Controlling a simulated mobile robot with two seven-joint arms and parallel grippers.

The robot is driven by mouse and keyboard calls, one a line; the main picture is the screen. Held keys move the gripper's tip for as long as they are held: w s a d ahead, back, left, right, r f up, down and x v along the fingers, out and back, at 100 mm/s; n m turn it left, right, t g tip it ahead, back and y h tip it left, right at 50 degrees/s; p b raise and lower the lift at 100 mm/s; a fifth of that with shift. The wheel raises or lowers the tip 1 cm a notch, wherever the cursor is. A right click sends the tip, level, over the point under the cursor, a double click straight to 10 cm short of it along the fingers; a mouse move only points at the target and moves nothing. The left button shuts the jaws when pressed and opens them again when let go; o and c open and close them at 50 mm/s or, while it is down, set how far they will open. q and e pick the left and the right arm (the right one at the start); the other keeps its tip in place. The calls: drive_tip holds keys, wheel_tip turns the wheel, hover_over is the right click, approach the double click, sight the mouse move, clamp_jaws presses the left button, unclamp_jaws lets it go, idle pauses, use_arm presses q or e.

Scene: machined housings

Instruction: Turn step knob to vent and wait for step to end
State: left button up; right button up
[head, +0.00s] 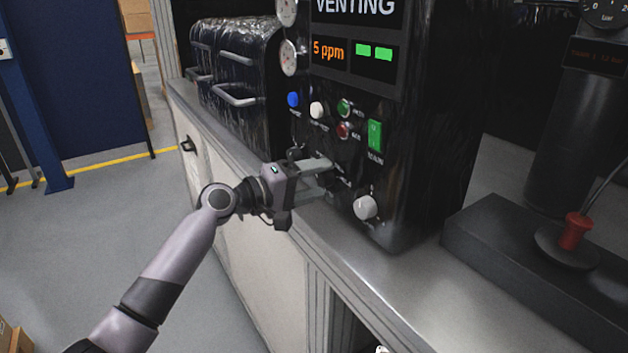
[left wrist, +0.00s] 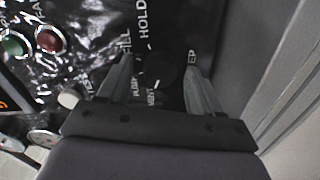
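The black cabinet (head: 400,130) shows VENTING on its upper display (head: 355,8), with "5 ppm" and two green bars below. The black step knob (left wrist: 163,70) is in the left wrist view, among the labels FILL, HOLD, PURGE and VENT. A light mark on its rim is on the side toward VENT. My left gripper (head: 328,176) is at the panel, its fingers apart on either side of the knob; they also show in the left wrist view (left wrist: 160,72). I see a gap at the left finger; the right finger is close to the knob. In the head view the fingers mostly hide the knob.
A white knob (head: 365,207) is just right of my gripper. Blue (head: 293,99), white (head: 317,109), green (head: 344,107) and red (head: 344,130) buttons and a green switch (head: 375,135) are above. A wrapped black case (head: 240,75) stands left on the bench (head: 400,290).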

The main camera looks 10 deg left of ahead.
use_arm(q)
drive_tip(key=b+v, duration=0.1)
drive_tip(key=v, duration=0.6)
idle(0.3)
drive_tip(key=shift+s, duration=0.1)
drive_tip(key=s+f+m+y, duration=0.25)
drive_tip(key=s+f, duration=0.25)
drive_tip(key=f, duration=0.7)
drive_tip(key=s+f+m+y, duration=0.1)
drive_tip(key=s+f+y, duration=0.4)
drive_tip(key=f, duration=0.7)
drive_tip(key=s+a+f+m+y, duration=0.1)
drive_tip(key=s+f+m, duration=0.1)
drive_tip(key=s+f, duration=0.3)
drive_tip(key=s+a+f+m+g+y, duration=0.1)
drive_tip(key=s+f+m, duration=0.2)
drive_tip(key=s, duration=1.1)
wheel_tip(320, 180, down, 2)
drive_tip(key=shift+s+a+f+g, duration=0.15)
drive_tip(key=shift+s+a+g, duration=0.05)
drive_tip(key=shift+s+g, duration=0.1)
drive_tip(key=shift+m+y, duration=0.25)
